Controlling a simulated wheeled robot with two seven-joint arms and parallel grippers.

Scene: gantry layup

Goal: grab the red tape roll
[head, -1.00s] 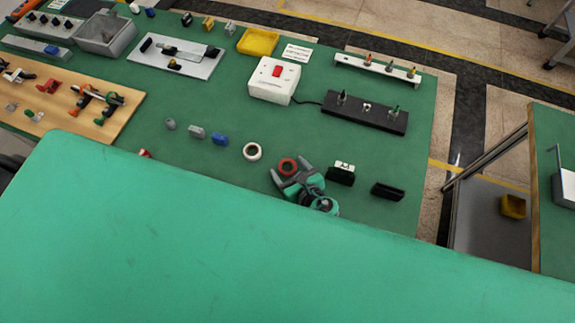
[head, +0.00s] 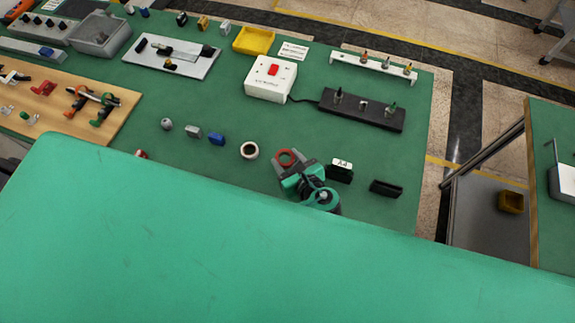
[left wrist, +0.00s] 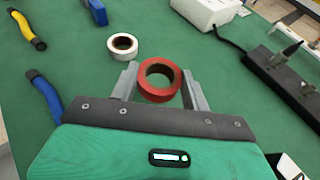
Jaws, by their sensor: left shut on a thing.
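The red tape roll (left wrist: 160,94) lies flat between the two grey fingers of my left gripper (left wrist: 161,88), seen in the left wrist view. The fingers are closed on its sides, and its hole faces up. In the head view the red tape roll (head: 279,155) shows at the tip of my left gripper (head: 287,162), on or very close to the green table; I cannot tell if it is lifted. The teal gripper body hides the table behind it. My right gripper is not in view.
A white tape roll (head: 249,150) lies just left of the red one. A black holder with a white label (head: 341,171) stands close at right, with a black block (head: 387,188) beyond. A white switch box (head: 270,78) and a black rack (head: 362,109) stand farther back.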

